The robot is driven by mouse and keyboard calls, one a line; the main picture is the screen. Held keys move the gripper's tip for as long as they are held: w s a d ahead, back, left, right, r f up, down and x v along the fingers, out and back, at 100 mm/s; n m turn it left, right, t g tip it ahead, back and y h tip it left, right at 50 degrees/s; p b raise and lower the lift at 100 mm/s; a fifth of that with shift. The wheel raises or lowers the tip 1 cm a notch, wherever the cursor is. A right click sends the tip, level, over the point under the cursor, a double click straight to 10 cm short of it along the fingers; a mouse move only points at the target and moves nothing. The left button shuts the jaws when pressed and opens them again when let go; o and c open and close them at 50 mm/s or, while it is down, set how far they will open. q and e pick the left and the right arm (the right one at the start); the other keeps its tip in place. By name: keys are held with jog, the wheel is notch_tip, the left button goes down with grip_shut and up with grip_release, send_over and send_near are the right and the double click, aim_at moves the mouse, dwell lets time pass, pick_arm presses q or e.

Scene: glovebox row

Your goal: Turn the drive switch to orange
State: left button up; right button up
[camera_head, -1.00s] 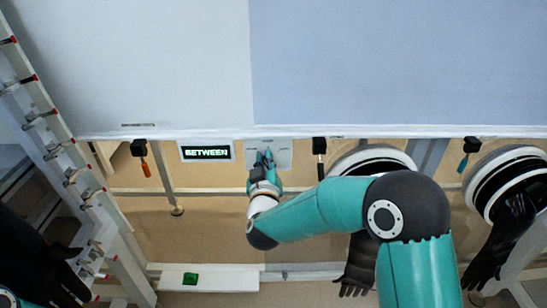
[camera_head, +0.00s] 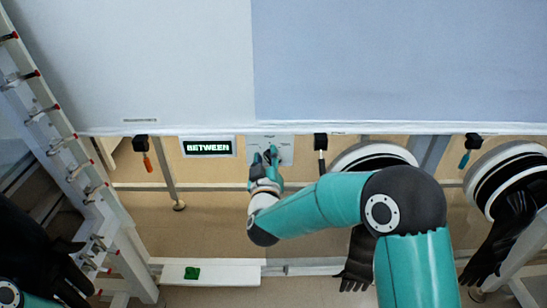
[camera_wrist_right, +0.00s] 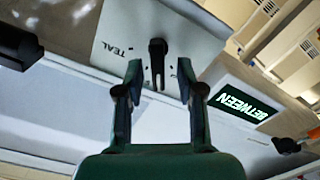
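The drive switch is a black lever (camera_wrist_right: 157,62) on a light plate (camera_wrist_right: 110,32) marked TEAL, seen in the right wrist view. The plate (camera_head: 287,148) also shows in the head view, under the white panel's edge. My right gripper (camera_wrist_right: 161,80) is open, its two fingers on either side of the lever with visible gaps. In the head view the right gripper (camera_head: 266,157) covers part of the plate. A display (camera_head: 208,147) left of the plate reads BETWEEN; it also shows in the wrist view (camera_wrist_right: 243,103). My left gripper is not in view.
Glove ports (camera_head: 372,160) with black gloves (camera_head: 357,262) are to the right. A ladder-like rack (camera_head: 60,150) stands at left beside a dark glove-like shape (camera_head: 35,245). An orange-handled item (camera_head: 147,163) and a teal-handled one (camera_head: 464,160) hang under the panel. A green block (camera_head: 192,273) lies on a low ledge.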

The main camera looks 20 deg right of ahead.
jog(key=shift+r, duration=0.1)
jog(key=shift+s+a, duration=0.1)
jog(key=shift+s, duration=0.05)
jog(key=v, duration=1.1)
jog(key=shift+s, duration=0.3)
